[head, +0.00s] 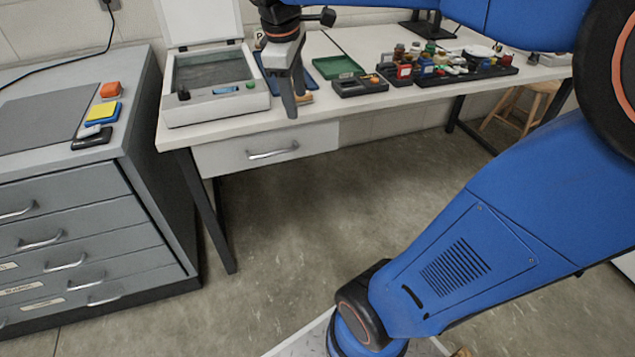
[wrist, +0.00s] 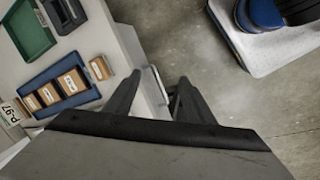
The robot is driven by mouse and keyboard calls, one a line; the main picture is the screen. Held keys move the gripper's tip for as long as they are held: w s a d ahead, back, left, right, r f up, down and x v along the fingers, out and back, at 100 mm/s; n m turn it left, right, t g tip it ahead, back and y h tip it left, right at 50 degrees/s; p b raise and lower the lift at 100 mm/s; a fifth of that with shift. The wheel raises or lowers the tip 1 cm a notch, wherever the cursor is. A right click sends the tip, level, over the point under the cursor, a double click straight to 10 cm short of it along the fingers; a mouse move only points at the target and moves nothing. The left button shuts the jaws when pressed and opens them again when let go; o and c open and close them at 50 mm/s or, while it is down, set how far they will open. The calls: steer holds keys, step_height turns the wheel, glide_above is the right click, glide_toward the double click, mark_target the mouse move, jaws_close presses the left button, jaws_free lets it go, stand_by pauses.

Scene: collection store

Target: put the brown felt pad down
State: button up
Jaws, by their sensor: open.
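My gripper (head: 297,105) is open over the front edge of the white bench. In the wrist view its two fingers (wrist: 160,80) stand apart with nothing between them; the bench edge, a drawer handle and floor show beyond. A small brown piece (wrist: 99,67) with a pale face lies on the bench top near the front edge, just outside the blue tray (wrist: 83,98) and apart from the fingers. It shows partly behind the gripper in the head view (head: 306,98). I cannot tell whether it is the brown felt pad. Several brown pieces with pale labels lie in the blue tray.
A green tray (head: 338,67), a dark tray (head: 360,86) and a rack of small bottles (head: 440,79) stand right of the gripper. A white box with a raised lid (head: 214,108) stands left. The grey drawer cabinet (head: 75,215) is farther left. The floor between is clear.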

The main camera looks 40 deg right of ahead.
steer(key=s+a+f+m+t+y, duration=0.1)
steer(key=s+f+m, duration=0.3)
steer(key=s, duration=0.4)
steer(key=s+a+f+m+t+y, duration=0.1)
steer(key=s+a+f+m+t, duration=0.1)
steer(key=s+a+f+m, duration=0.2)
steer(key=s+f, duration=0.3)
steer(key=s, duration=0.1)
steer(key=shift+s+a+f, duration=0.15)
steer(key=shift+f, duration=0.1)
steer(key=shift+r, duration=0.1)
stand_by(0.4)
